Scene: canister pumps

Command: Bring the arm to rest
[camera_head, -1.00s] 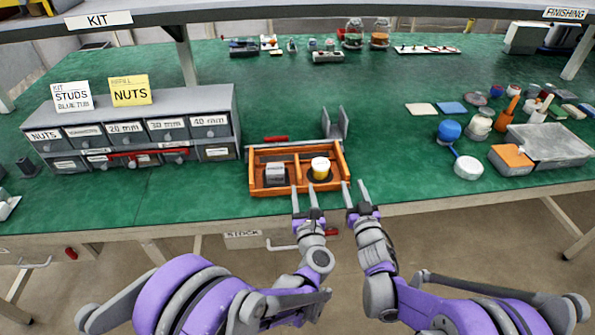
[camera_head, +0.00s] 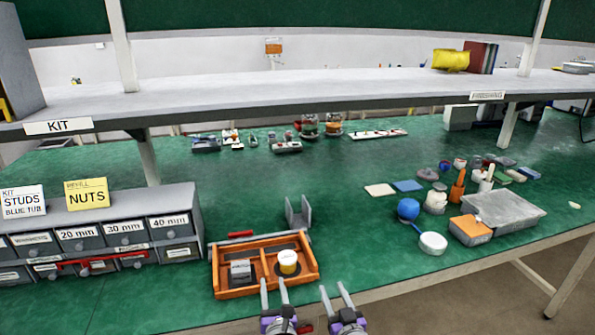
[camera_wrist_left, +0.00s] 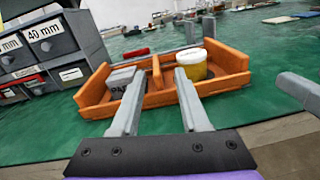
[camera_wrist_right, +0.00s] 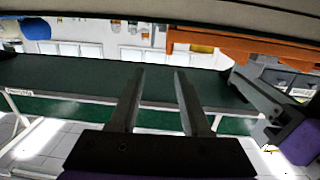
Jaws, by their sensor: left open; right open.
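My left gripper (camera_head: 274,296) is open and empty, just in front of the orange wooden tray (camera_head: 222,284). In the left wrist view its fingers (camera_wrist_left: 158,100) point at the tray's front wall, with nothing between them. The tray has two compartments: a grey block (camera_head: 240,270) is in the left one and a yellow jar with a white lid (camera_head: 288,262) is in the right one. My right gripper (camera_head: 337,297) is open and empty, to the right of the left one, near the table's front edge. The right wrist view shows nothing between its fingers (camera_wrist_right: 158,100).
A grey drawer unit (camera_head: 195,222) stands left of the tray. A grey upright bracket (camera_head: 298,215) and a red-handled item (camera_head: 240,234) are behind it. A white dish (camera_head: 433,243), blue ball (camera_head: 408,209) and grey bin (camera_head: 505,210) are at right. A shelf (camera_head: 300,92) spans above.

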